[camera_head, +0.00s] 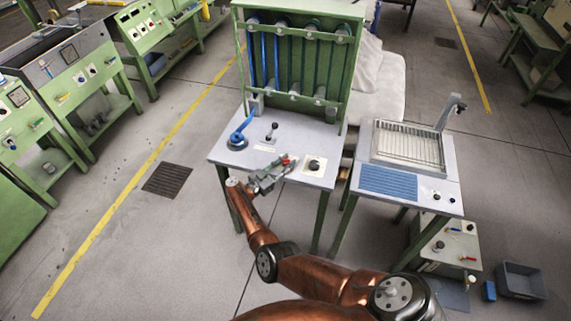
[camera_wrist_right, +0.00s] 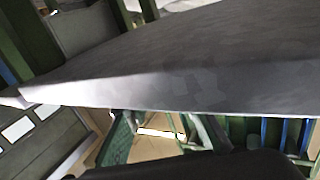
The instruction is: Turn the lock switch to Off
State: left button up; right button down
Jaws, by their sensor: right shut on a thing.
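My right gripper (camera_head: 283,164) reaches over the front edge of the grey table top of the green machine. It is shut on a small red part, which I take to be the lock switch (camera_head: 285,160). The gripper covers most of this part, so I cannot read its position. Just right of it a dark round knob (camera_head: 314,166) sits on a pale plate. The right wrist view shows a grey slab (camera_wrist_right: 180,75) close up, with no switch or fingertips clearly visible. My left gripper is not in view.
A black-knobbed lever (camera_head: 271,130) and a blue handle on a round base (camera_head: 238,138) stand on the same table top. Blue and green tubes (camera_head: 265,60) rise behind. A second table with a ribbed tray (camera_head: 408,146) stands to the right. Floor left is open.

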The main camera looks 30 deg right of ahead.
jog(key=c, duration=1.6)
grip_release()
jog(key=v, duration=1.2)
